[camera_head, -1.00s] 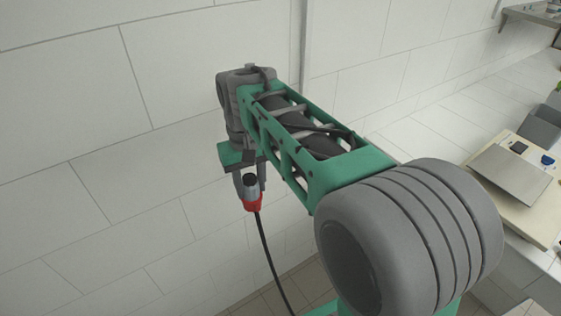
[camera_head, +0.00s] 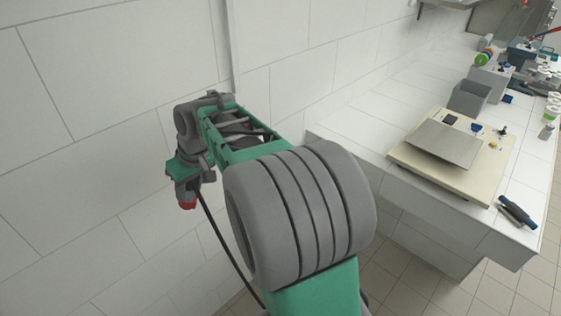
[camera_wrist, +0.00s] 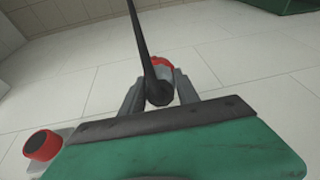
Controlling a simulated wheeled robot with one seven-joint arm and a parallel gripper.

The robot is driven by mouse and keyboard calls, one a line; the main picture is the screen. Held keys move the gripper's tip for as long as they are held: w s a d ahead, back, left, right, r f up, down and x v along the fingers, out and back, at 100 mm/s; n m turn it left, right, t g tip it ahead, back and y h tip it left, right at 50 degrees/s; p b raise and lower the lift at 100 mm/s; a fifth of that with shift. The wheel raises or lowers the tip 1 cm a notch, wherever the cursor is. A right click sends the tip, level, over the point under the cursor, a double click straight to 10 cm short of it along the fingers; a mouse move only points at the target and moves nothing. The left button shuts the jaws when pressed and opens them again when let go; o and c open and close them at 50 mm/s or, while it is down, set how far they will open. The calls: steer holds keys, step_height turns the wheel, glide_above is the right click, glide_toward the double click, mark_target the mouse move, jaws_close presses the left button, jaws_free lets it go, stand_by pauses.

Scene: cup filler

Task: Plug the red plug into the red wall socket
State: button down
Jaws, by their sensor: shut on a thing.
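My gripper (camera_head: 187,188) is at the left of the head view, close to the white tiled wall. It is shut on the red plug (camera_head: 188,203), whose red end shows below the fingers. In the wrist view the plug's red rim (camera_wrist: 161,62) and dark grey back sit between the two grey fingers. Its black cable (camera_head: 219,236) hangs down and to the right. A red round fitting with a dark face (camera_wrist: 42,145), on a grey mount, shows at the lower left of the wrist view; it looks like the red wall socket. It is apart from the plug. The socket does not show in the head view.
A white tiled counter (camera_head: 350,140) stands at the right, with a pale board (camera_head: 410,158), a grey plate, a grey bin (camera_head: 468,97) and a dark blue tool (camera_head: 517,212). The wall around my gripper looks bare. Tiled floor (camera_head: 410,285) shows below.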

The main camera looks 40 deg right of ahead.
steer(key=w+d+f+t+y+b, duration=0.1)
steer(key=d+f+t+b, duration=0.25)
steer(key=d, duration=0.45)
steer(key=w+d+f+t+y+b, duration=0.1)
steer(key=w+d+f+t+b, duration=0.15)
steer(key=d+t+b, duration=0.35)
steer(key=s+d+r+m+t+h+b, duration=0.1)
steer(key=s+d+r+t, duration=0.1)
steer(key=s+d, duration=0.2)
steer(key=s+d+r+m+t+h+b, duration=0.2)
steer(key=s+d+r, duration=0.1)
steer(key=d, duration=0.7)
steer(key=shift+s+r+m+t, duration=0.25)
steer(key=shift+s+m+t, duration=0.1)
steer(key=shift+s, duration=0.4)
steer(key=w+p, duration=0.2)
steer(key=w, duration=0.4)
steer(key=shift+a, duration=0.15)
steer(key=shift+s+f+b, duration=0.1)
steer(key=shift+f+b, duration=0.1)
steer(key=shift+b, duration=0.8)
